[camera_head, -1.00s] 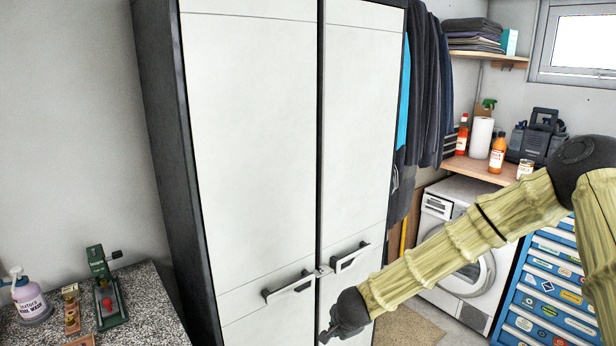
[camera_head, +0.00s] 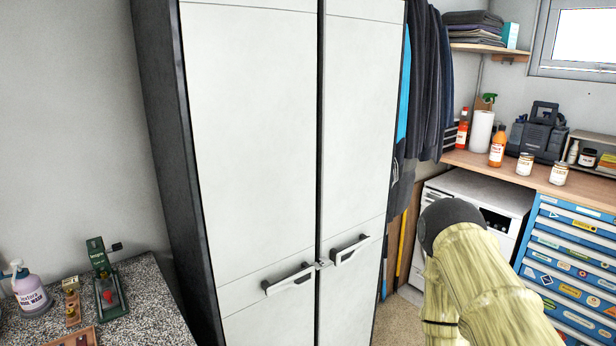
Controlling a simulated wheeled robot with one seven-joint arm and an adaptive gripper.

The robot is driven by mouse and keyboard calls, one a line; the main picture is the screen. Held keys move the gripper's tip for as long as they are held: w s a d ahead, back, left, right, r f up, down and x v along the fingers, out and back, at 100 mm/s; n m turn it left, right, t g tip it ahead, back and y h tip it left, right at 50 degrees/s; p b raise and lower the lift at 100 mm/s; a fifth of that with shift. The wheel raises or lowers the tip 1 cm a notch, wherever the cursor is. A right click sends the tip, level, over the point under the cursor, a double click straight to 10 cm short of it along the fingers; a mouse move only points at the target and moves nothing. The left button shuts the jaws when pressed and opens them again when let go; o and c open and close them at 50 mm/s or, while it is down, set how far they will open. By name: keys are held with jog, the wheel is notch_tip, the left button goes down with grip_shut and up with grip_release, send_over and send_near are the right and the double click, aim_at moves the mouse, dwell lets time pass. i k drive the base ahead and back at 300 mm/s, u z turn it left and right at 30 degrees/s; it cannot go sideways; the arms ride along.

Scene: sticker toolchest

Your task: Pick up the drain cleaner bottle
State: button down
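Two bottles that could be the drain cleaner stand on the wooden worktop at the right. One is a red bottle (camera_head: 462,130) with a pale label, near the hanging clothes. The other is an orange bottle (camera_head: 497,150) with a pale label, nearer the worktop's front edge. Their labels are too small to read, so I cannot tell which is the drain cleaner. My arm shows at the lower right, in front of the washing machine, but my gripper is out of the picture.
The wooden worktop (camera_head: 510,172) also holds a paper roll (camera_head: 480,134), a green-topped spray bottle (camera_head: 487,100), a dark tool case (camera_head: 537,137) and jars. Below are a white washing machine (camera_head: 490,188) and blue drawers (camera_head: 570,255). A tall white cabinet (camera_head: 255,140) fills the middle.

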aim_at(499, 141)
jog(key=z, duration=0.3)
jog(key=i, duration=0.4)
jog(key=z, duration=0.95)
jog(key=i, duration=1.35)
jog(key=z, duration=0.2)
